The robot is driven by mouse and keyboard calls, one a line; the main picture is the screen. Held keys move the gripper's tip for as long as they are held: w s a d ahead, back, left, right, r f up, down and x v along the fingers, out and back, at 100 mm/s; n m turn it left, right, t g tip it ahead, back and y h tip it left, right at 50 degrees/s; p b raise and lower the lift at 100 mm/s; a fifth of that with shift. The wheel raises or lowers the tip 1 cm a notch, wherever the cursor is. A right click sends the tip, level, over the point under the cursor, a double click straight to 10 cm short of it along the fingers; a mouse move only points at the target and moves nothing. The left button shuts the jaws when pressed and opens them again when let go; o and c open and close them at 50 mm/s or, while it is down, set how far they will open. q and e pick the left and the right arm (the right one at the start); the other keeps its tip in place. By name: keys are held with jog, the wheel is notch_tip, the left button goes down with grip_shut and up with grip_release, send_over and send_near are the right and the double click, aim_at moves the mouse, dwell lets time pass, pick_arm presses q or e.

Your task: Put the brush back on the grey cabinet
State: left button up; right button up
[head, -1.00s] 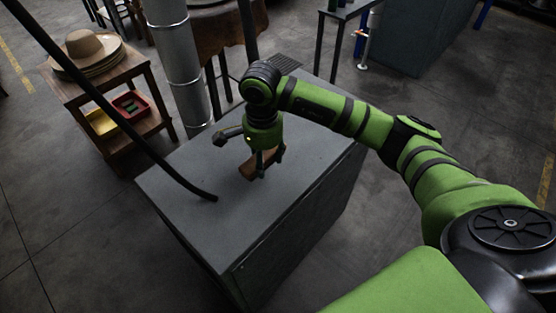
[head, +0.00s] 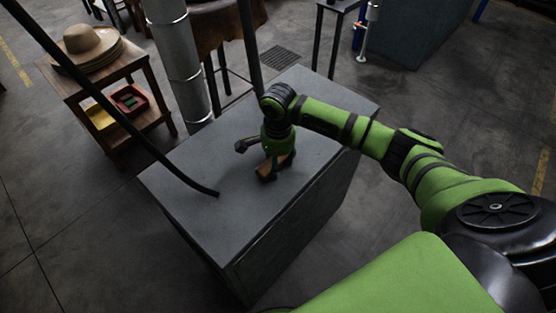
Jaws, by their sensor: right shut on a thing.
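The grey cabinet (head: 225,232) stands in the middle of the head view with a mostly bare top. My right gripper (head: 273,171) is over its top, pointing down, and is shut on the brown brush (head: 264,173). The brush is low over the cabinet top, partly hidden by the gripper. I cannot tell whether it touches the surface. My left gripper is not in view.
A black hose (head: 150,150) comes down from the upper left and ends over the cabinet top. A metal pipe (head: 178,60) stands behind the cabinet. A wooden table (head: 140,80) with hats (head: 90,50) and a red tray (head: 130,102) is at left.

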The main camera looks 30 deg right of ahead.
jog(key=o, duration=1)
jog(key=shift+f, duration=0.1)
jog(key=shift+r, duration=0.35)
jog(key=shift+r+b, duration=1.4)
jog(key=shift+r, duration=4.4)
